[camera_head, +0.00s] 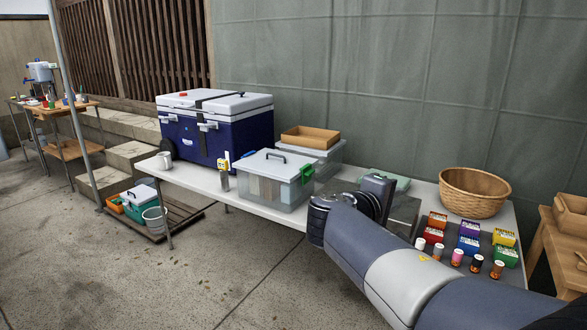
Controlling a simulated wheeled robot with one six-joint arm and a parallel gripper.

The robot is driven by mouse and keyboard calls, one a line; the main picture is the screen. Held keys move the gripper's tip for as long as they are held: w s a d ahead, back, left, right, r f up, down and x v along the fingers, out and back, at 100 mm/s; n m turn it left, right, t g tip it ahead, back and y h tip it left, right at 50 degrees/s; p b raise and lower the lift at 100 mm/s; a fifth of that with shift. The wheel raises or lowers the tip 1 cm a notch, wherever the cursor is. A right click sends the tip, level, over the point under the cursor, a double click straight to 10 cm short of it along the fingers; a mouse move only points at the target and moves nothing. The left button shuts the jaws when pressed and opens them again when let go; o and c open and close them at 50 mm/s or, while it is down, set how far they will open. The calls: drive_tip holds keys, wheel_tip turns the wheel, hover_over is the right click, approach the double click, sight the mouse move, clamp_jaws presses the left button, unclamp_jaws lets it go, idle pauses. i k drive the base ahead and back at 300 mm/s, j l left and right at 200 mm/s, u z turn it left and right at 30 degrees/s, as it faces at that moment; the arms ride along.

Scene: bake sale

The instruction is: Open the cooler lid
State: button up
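The cooler (240,139) stands at the left part of the white table. Its body is dark blue. Its white lid (228,103) looks shut, with a black strap over it and light latches on the front. My arm reaches in from the lower right. My gripper, near its dark end, is mostly hidden by the arm's own links, so I cannot see its fingers. The arm's end is over the table, to the right of the cooler and well apart from it.
A clear storage box (292,186) with a grey lid stands right of the cooler, with another box and a wooden tray (310,137) behind. A wicker basket (474,193), small coloured boxes and bottles fill the right. Open floor lies in front.

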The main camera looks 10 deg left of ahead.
sight(224, 102)
drive_tip(key=i+j+u, duration=0.25)
drive_tip(key=u, duration=0.2)
drive_tip(key=i+u, duration=0.75)
drive_tip(key=u, duration=0.15)
drive_tip(key=i+l+u, duration=0.1)
drive_tip(key=i+u, duration=0.35)
drive_tip(key=i+j+z, duration=0.15)
drive_tip(key=i, duration=0.4)
drive_tip(key=i+j+z, duration=0.15)
drive_tip(key=i, duration=0.4)
drive_tip(key=i+j+z, duration=0.15)
drive_tip(key=i, duration=0.35)
drive_tip(key=i+j+z, duration=0.25)
drive_tip(key=i+z, duration=0.2)
drive_tip(key=i+j+z, duration=0.45)
